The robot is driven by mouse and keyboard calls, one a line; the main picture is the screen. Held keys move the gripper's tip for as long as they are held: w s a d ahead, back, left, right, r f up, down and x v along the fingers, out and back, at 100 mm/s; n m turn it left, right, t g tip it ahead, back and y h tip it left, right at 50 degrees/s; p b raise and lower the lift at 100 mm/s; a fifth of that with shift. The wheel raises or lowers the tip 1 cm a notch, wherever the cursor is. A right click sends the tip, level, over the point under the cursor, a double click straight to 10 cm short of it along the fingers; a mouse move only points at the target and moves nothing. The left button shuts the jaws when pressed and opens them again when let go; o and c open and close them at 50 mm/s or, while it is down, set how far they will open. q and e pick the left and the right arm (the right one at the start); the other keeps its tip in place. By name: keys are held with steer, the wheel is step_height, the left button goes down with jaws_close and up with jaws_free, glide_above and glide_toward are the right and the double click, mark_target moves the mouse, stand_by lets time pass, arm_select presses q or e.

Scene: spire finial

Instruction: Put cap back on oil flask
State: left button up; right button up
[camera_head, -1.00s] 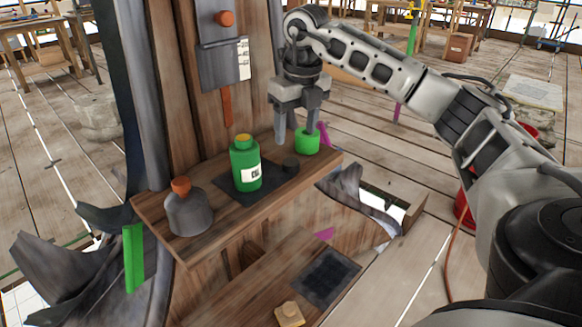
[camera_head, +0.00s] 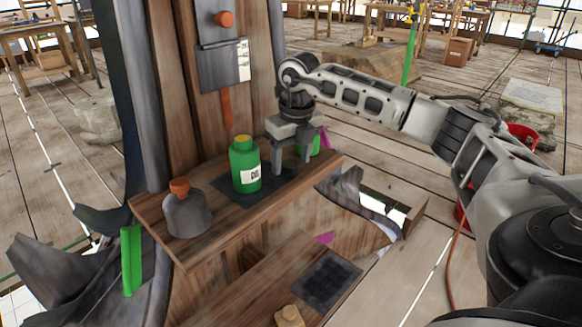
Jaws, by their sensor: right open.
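The green oil flask (camera_head: 245,167) stands upright on a dark mat on the wooden shelf. It has a white label, and its top shows yellow. A small dark round piece (camera_head: 290,164), which looks like the cap, sits on the mat to the right of the flask. My right gripper (camera_head: 291,168) is open and points down, its fingers on either side of this dark piece, which they partly hide. I cannot tell whether they touch it. My left gripper is not in view.
A grey bell-shaped vessel with an orange top (camera_head: 186,209) stands at the shelf's left end. A green cylinder (camera_head: 315,144) is partly hidden behind my right gripper. A lower board (camera_head: 258,293) holds a dark pad and a tan block.

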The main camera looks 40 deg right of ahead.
steer(key=shift+f, duration=0.15)
steer(key=c, duration=1.1)
steer(key=shift+o, duration=0.2)
steer(key=shift+r, duration=0.8)
steer(key=s+a+r+p, duration=0.1)
steer(key=s+a+r, duration=0.7)
steer(key=s+r, duration=0.3)
steer(key=shift+s+r, duration=0.2)
steer(key=shift+s, duration=0.1)
